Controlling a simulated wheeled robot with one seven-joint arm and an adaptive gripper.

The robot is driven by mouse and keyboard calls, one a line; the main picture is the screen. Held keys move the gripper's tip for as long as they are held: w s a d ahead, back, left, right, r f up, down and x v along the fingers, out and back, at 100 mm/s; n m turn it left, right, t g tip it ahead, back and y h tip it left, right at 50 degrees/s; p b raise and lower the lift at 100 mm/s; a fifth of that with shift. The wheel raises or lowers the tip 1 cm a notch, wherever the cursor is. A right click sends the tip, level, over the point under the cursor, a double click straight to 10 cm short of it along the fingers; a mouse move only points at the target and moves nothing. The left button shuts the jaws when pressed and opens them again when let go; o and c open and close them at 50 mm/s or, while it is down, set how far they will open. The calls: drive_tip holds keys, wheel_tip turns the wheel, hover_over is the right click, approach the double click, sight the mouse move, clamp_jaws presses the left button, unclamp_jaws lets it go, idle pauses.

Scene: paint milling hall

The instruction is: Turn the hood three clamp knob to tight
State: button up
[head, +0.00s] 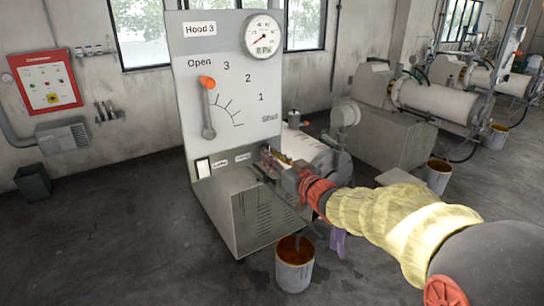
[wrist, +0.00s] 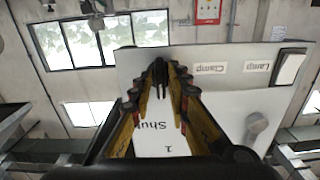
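The hood three panel (head: 228,110) stands upright and is marked "Hood 3". Its Clamp label (head: 243,157) is low on the face, and the label also shows upside down in the wrist view (wrist: 210,69). My gripper (head: 266,156) is at the panel's lower right, just right of this label. In the wrist view its yellow fingers (wrist: 159,68) come close together at the panel face, left of the label. The clamp knob cannot be made out; the fingers cover the spot beside the label. Whether they hold something is unclear.
The panel's orange-tipped lever (head: 208,105) points up toward Open. A white lamp switch (head: 203,168) sits left of the Lamp label (head: 220,163). A grey cabinet (head: 255,210) juts out under the panel. A paint bucket (head: 294,265) stands on the floor below my arm.

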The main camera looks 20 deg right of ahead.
drive_tip(key=shift+o, duration=1.1)
drive_tip(key=v, duration=1.2)
drive_tip(key=shift+r, duration=0.1)
